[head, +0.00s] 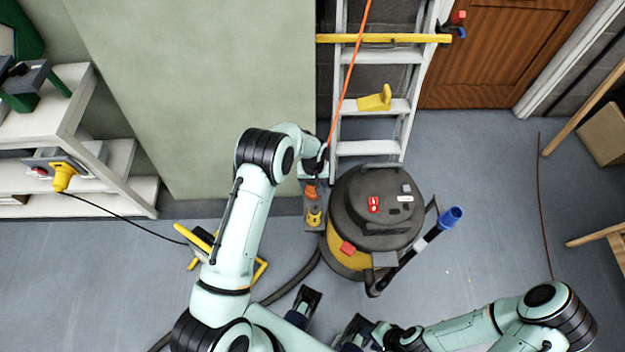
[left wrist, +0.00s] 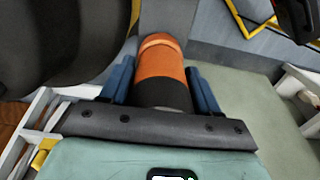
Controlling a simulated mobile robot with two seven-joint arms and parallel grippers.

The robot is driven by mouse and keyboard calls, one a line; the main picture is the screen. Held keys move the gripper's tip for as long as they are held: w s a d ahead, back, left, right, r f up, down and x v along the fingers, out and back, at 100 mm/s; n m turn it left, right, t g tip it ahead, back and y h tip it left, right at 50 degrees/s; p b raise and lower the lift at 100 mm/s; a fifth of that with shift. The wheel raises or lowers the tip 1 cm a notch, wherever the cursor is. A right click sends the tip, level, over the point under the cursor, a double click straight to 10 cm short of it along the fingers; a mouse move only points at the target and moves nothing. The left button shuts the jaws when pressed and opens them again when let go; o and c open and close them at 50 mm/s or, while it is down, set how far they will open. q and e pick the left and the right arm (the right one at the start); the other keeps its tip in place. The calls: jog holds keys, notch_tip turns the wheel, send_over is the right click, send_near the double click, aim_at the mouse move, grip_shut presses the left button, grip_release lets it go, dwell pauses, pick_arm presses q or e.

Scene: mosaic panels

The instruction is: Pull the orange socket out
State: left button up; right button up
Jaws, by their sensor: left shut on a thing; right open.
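The orange socket (head: 311,191) shows in the head view at the upper part of a small grey plate (head: 309,226) by the green wall, partly hidden by my left gripper (head: 313,172). My left gripper is at it from above. In the left wrist view, an orange cylinder with a dark lower part, the orange socket (left wrist: 161,68), lies between the two blue-padded fingers (left wrist: 160,88), which are shut on it. Whether it is seated or apart from the plate is hidden. My right gripper (head: 331,314) is open and empty at the bottom of the head view.
A yellow socket (head: 314,216) sits just below on the plate. A round black-and-yellow vacuum (head: 372,222) stands close to its right, with a dark hose on the floor. An orange cord (head: 349,80) rises past a ladder (head: 372,147). Shelves (head: 115,160) stand left.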

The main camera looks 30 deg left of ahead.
pick_arm(q)
jog(key=shift+r+p, duration=1.15)
jog(key=shift+r, duration=1.3)
pick_arm(e)
jog(key=shift+w+r, duration=0.2)
jog(key=shift+r, duration=0.45)
jog(key=shift+w+r, duration=0.2)
jog(key=shift+r, duration=0.45)
pick_arm(q)
jog(key=shift+r+p, duration=1.4)
jog(key=shift+r, duration=1.3)
pick_arm(e)
jog(key=shift+w+r, duration=0.35)
jog(key=shift+r, duration=0.4)
jog(key=shift+w+r, duration=0.3)
jog(key=shift+r, duration=0.45)
